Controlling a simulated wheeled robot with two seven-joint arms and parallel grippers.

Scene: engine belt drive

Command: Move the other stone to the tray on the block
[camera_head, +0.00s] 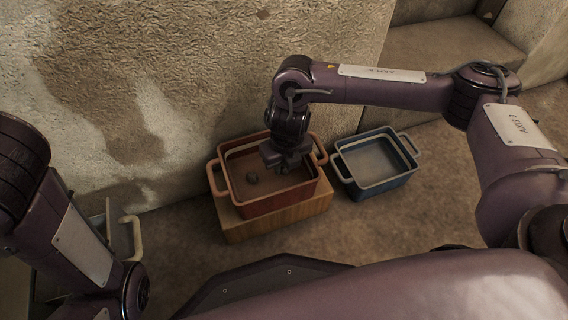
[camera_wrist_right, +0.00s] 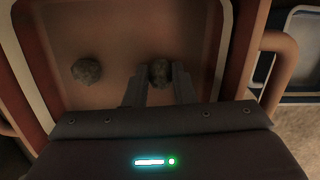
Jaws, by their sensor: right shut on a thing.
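The red tray (camera_head: 268,205) with two side handles stands on a wooden block (camera_head: 300,213) against the wall. A grey stone (camera_head: 252,178) lies on the tray floor, and it also shows at the left in the right wrist view (camera_wrist_right: 86,70). My right gripper (camera_head: 283,168) points down into the tray, toward its right side. In the right wrist view its fingers (camera_wrist_right: 160,82) are shut on a second stone (camera_wrist_right: 160,70), low over or at the tray floor; I cannot tell which. My left gripper is out of view; only the left arm shows.
An empty blue tray (camera_head: 372,187) stands on the ground right of the block. A rough stone wall (camera_head: 190,90) rises behind. A pale handle-like object (camera_head: 132,236) shows at the left, partly behind my left arm. The ground in front is clear.

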